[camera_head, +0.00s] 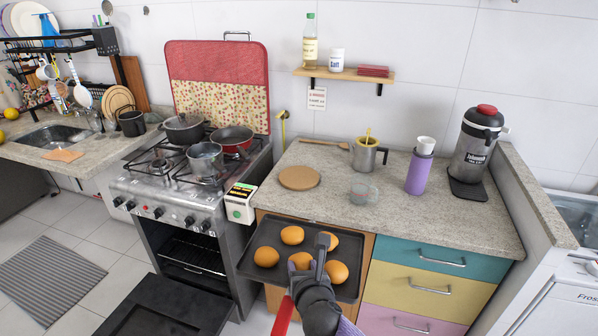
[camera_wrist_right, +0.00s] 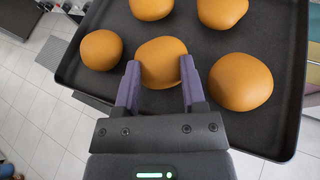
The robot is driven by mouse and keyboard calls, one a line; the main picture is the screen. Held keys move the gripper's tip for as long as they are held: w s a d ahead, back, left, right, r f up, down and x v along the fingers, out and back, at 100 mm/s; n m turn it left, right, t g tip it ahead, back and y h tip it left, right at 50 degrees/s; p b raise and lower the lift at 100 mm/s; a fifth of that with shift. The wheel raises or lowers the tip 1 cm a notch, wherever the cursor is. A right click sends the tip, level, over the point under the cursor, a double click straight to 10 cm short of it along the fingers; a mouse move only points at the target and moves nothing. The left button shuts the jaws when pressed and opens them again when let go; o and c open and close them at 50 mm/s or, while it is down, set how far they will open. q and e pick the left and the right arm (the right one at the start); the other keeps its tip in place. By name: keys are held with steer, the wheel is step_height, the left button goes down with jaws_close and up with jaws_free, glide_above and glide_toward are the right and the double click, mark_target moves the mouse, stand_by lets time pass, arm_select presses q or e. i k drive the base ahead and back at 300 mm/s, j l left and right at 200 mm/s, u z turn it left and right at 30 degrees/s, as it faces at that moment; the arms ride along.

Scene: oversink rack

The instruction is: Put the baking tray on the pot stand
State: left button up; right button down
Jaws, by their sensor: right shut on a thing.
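The baking tray (camera_head: 278,283) is dark, with several round golden buns on it. It is up in front of the counter, beside the open oven, with no support visible under it. My right gripper (camera_head: 322,254) reaches over its near part. The pot stand, a round tan disc (camera_head: 299,178), lies bare on the counter, farther back than the tray. My left gripper is not in view.
A timer box (camera_head: 240,203) stands at the stove's right edge. A glass cup (camera_head: 360,193), metal jug (camera_head: 366,155), purple bottle (camera_head: 418,172) and wooden spoon (camera_head: 323,143) are near the pot stand. The counter front (camera_head: 330,215) is clear. The oven door (camera_head: 165,308) hangs open.

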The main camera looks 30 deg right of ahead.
mark_target(299, 176)
steer(key=i+l, duration=1.45)
steer(key=i, duration=0.05)
